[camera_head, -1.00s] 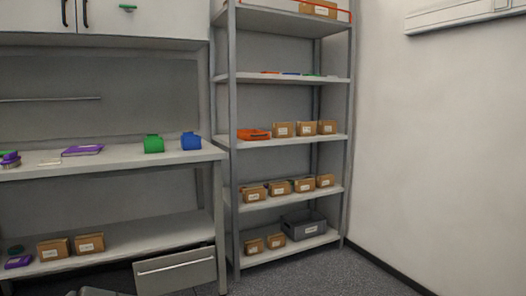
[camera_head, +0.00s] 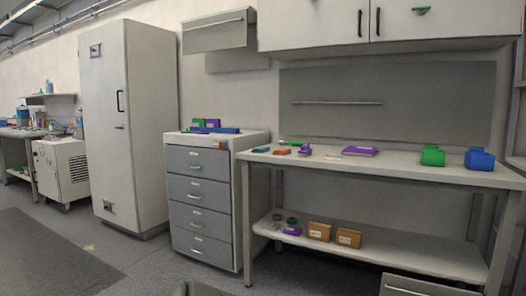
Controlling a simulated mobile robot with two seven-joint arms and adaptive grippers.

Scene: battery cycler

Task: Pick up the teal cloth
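A small flat teal item (camera_head: 261,150) lies near the left end of the workbench top. It looks like the teal cloth, but it is too small to be sure. An orange item (camera_head: 281,152) lies just right of it, and a green item (camera_head: 292,143) lies behind. Neither of my grippers is in view.
The workbench (camera_head: 400,172) also holds a purple flat item (camera_head: 360,152), a green bin (camera_head: 433,156) and a blue bin (camera_head: 479,159). A drawer cabinet (camera_head: 203,192) stands left of it, then a tall white cabinet (camera_head: 130,130). The floor (camera_head: 150,265) in front is open.

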